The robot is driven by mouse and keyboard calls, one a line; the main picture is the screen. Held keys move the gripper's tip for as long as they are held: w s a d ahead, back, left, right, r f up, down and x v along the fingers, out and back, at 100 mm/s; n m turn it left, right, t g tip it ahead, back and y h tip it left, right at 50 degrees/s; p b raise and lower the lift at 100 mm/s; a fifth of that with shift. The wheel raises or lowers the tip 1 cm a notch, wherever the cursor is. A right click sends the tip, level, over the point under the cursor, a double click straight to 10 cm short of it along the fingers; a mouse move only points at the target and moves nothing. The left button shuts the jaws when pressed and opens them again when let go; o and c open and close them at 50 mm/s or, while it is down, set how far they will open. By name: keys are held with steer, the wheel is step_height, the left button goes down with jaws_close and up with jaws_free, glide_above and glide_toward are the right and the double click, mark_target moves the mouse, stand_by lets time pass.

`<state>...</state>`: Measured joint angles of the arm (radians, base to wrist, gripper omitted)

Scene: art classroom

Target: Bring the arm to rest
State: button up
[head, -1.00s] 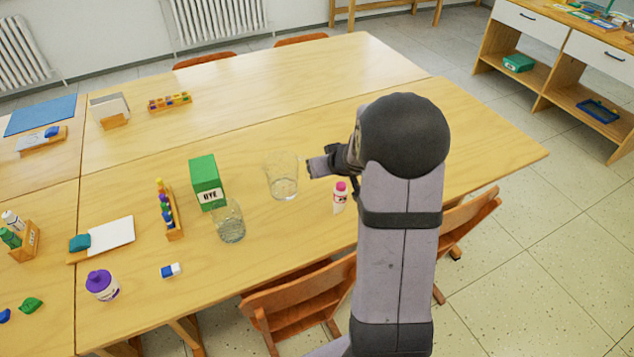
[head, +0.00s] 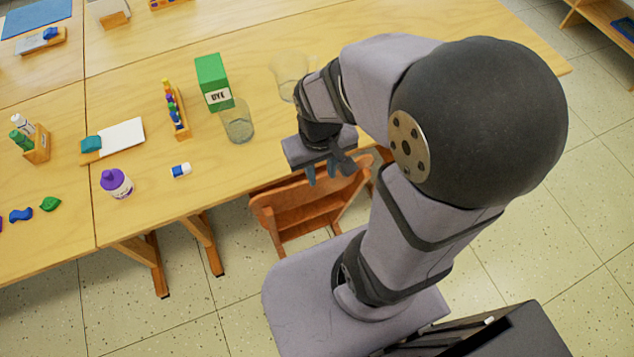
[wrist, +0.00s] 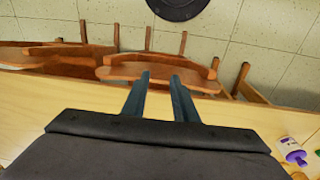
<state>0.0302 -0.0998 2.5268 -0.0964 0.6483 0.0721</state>
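My gripper (head: 321,176) is near the table's front edge in the head view, above a wooden chair, with its fingers pointing down and towards the camera. My arm is folded, with its large dark joint at the right of the picture. In the wrist view the two blue-grey fingers (wrist: 160,86) stand apart with a clear gap and nothing between them. The gripper is open and empty.
The table (head: 350,15) holds a green dye box (head: 212,80), a glass (head: 238,122), a second glass (head: 287,75) partly hidden by my arm, an eraser (head: 181,170) and a purple-capped bottle (head: 117,183). A chair (head: 310,210) stands below my gripper.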

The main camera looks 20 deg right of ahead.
steer(key=s+a, duration=0.2)
steer(key=shift+s+a+g+y, duration=0.1)
steer(key=shift+s+g+y, duration=0.2)
steer(key=shift+s+g, duration=0.1)
step_height(320, 180, up, 6)
steer(key=p, duration=0.6)
steer(key=shift+r, duration=0.2)
